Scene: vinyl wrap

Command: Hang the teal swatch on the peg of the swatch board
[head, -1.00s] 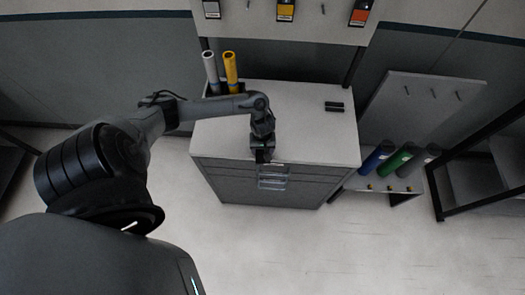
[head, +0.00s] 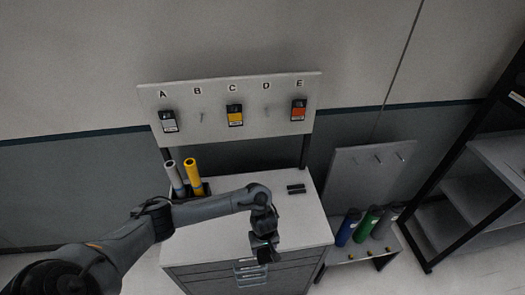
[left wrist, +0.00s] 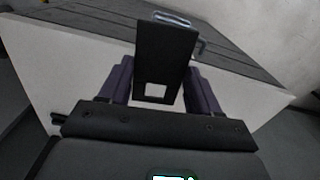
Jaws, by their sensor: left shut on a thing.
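My left gripper (head: 266,258) is at the front edge of the cabinet top. In the left wrist view its two purple fingers (left wrist: 160,92) are shut on a black card with a square opening (left wrist: 156,60), apparently the swatch; no teal face shows. The swatch board (head: 222,132) stands behind the cabinet, marked A to E. The B peg (head: 201,117) and the D peg (head: 267,112) are bare. My right gripper is not in view.
On the cabinet top (head: 290,225) stand a white roll (head: 175,178) and a yellow roll (head: 192,175), with small black pieces (head: 296,189) to the right. Drawer handles (head: 250,268) are at the front. A low rack with blue and green rolls (head: 367,222) and a dark shelf are at right.

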